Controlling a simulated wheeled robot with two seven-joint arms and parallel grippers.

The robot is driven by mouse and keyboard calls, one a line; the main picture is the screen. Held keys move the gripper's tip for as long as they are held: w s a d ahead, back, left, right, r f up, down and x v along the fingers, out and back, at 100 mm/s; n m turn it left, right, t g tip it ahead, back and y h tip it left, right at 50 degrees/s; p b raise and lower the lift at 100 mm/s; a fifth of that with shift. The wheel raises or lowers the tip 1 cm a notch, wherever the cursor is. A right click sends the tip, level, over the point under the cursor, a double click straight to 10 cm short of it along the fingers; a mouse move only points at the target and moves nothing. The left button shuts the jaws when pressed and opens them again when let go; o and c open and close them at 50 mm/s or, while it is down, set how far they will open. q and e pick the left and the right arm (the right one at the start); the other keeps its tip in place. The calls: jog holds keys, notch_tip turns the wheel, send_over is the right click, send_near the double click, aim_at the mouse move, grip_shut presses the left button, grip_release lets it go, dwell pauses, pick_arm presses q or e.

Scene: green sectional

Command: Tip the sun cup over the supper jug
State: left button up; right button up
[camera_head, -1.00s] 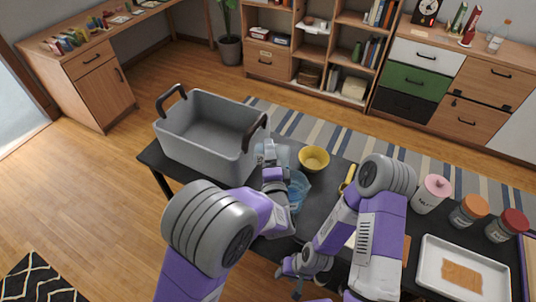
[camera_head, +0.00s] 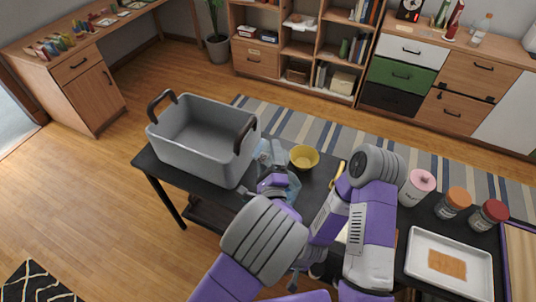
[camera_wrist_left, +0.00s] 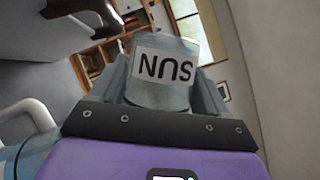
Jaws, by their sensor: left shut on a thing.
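The sun cup (camera_wrist_left: 162,72), pale blue-grey with a white label bearing the letters of SUN, is between the fingers of my left gripper (camera_wrist_left: 163,88) in the left wrist view. In the head view the cup (camera_head: 268,152) is a pale translucent shape beside the grey bin, and my left gripper (camera_head: 268,170) is shut on it. A blue translucent vessel, apparently the supper jug (camera_head: 292,188), stands on the dark table just right of that gripper, partly hidden by my arm. Its label is not readable. My right gripper (camera_head: 296,279) is low in the head view, mostly hidden.
A grey bin (camera_head: 190,150) with dark handles stands left on the table. A yellow bowl (camera_head: 304,157) is behind the jug. A pink-lidded canister (camera_head: 416,188), orange-lidded jar (camera_head: 453,204), red-lidded jar (camera_head: 488,216) and white tray (camera_head: 449,286) are at right.

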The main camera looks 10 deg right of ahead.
dwell(0.3)
pick_arm(q)
jog(key=shift+s+d+r+m, duration=0.1)
jog(key=shift+s+d+m, duration=0.1)
jog(key=shift+m, duration=0.3)
jog(key=shift+w+a+r+n+p, duration=0.15)
jog(key=shift+a+n+p, duration=0.2)
jog(key=shift+n, duration=0.55)
jog(key=shift+w+a+n+g+y, duration=0.15)
jog(key=shift+a+n+g+y, duration=0.3)
jog(key=shift+n, duration=0.55)
